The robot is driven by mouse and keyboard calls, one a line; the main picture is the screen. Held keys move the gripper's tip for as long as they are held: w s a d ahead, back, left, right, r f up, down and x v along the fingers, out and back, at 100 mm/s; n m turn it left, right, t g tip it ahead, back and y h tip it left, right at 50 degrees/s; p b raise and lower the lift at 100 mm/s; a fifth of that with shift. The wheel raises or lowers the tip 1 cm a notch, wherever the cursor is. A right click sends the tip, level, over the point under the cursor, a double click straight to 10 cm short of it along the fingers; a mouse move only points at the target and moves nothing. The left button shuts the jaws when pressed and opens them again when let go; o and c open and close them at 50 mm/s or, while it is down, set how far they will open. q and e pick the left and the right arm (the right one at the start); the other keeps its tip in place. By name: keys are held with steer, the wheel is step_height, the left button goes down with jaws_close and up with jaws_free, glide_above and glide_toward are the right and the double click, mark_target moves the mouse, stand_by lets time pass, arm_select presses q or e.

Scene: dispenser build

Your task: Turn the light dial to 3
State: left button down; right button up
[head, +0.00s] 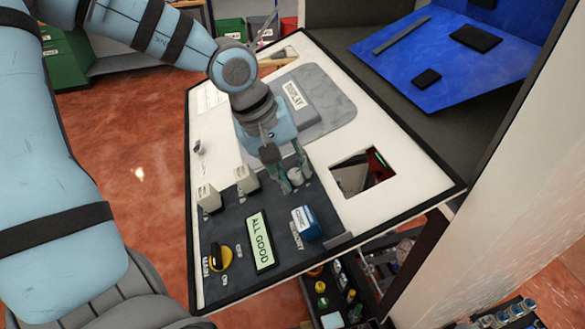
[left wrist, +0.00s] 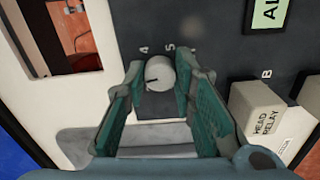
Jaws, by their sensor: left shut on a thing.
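The light dial is a small round grey-white knob (left wrist: 160,74) on the dark part of the panel. In the left wrist view the numbers 4 and 5 show beside it, with another mark partly hidden by a finger. A short black pointer line on the knob points to the lower left of that view. My left gripper (left wrist: 158,80) has its two green-padded fingers on either side of the knob and is shut on it. In the head view the dial (head: 295,175) shows between the fingertips of my left gripper (head: 291,181). My right gripper is not in view.
The tilted panel (head: 215,130) carries a green ALL GOOD screen (head: 260,241), a blue-and-white switch (head: 306,222), a yellow-black main knob (head: 218,257) and white relay blocks (head: 208,197). A rectangular opening (head: 362,173) lies right of the dial. A grey display cover (head: 310,100) is above it.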

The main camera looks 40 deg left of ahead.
arm_select(q)
steer(key=shift+m, duration=0.8)
steer(key=c, duration=1.3)
jaws_free()
steer(key=shift+a, duration=0.1)
steer(key=shift+c, duration=0.2)
steer(key=v, duration=1.2)
steer(key=shift+w, duration=0.1)
